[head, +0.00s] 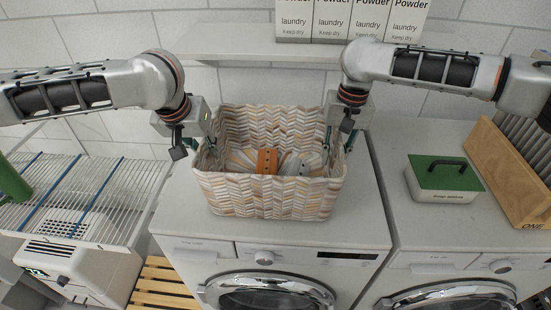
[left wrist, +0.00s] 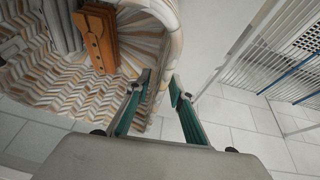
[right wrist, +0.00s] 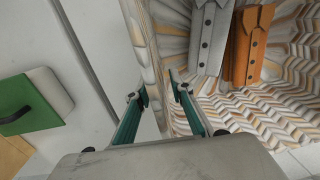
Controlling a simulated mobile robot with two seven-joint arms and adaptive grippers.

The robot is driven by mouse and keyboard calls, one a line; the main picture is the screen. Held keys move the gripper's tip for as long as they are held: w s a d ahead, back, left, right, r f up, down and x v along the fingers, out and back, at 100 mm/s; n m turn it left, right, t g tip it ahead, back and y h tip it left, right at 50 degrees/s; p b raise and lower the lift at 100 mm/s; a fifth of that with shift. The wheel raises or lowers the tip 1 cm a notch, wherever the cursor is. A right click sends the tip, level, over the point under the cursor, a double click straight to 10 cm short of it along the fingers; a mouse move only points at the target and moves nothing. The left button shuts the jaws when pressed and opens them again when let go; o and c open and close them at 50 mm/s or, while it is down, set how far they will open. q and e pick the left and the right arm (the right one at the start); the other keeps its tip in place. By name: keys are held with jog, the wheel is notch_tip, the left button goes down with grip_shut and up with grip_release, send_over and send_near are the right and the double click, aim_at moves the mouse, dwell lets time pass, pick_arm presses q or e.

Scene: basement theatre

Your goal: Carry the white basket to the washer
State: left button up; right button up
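The white basket (head: 265,196) has a tan and grey herringbone pattern and is upright over the top of the left washer (head: 290,233). I cannot tell for sure if its base rests there. An orange folded garment (head: 267,161) and a light grey one (right wrist: 209,38) lie inside it. My left gripper (left wrist: 160,78) is shut on the basket's left wall, with one finger inside and one outside. My right gripper (right wrist: 158,86) is shut on the opposite wall in the same way. The fingertips are partly hidden in the head view.
A second machine (head: 440,255) stands to the right, with a green-lidded box (head: 443,190) and a wooden washboard-like frame (head: 508,165). A wire drying rack (head: 75,195) is at left. A shelf (head: 235,45) with powder boxes (head: 350,20) is behind. A slatted wooden piece (head: 155,285) shows below left.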

aim_at(340, 136)
pick_arm(q)
jog(key=v, duration=0.9)
jog(key=shift+r, duration=0.15)
pick_arm(e)
jog(key=r, duration=1.2)
jog(key=shift+s+d, duration=0.1)
jog(key=shift+d, duration=0.3)
pick_arm(q)
jog(key=shift+s, duration=0.1)
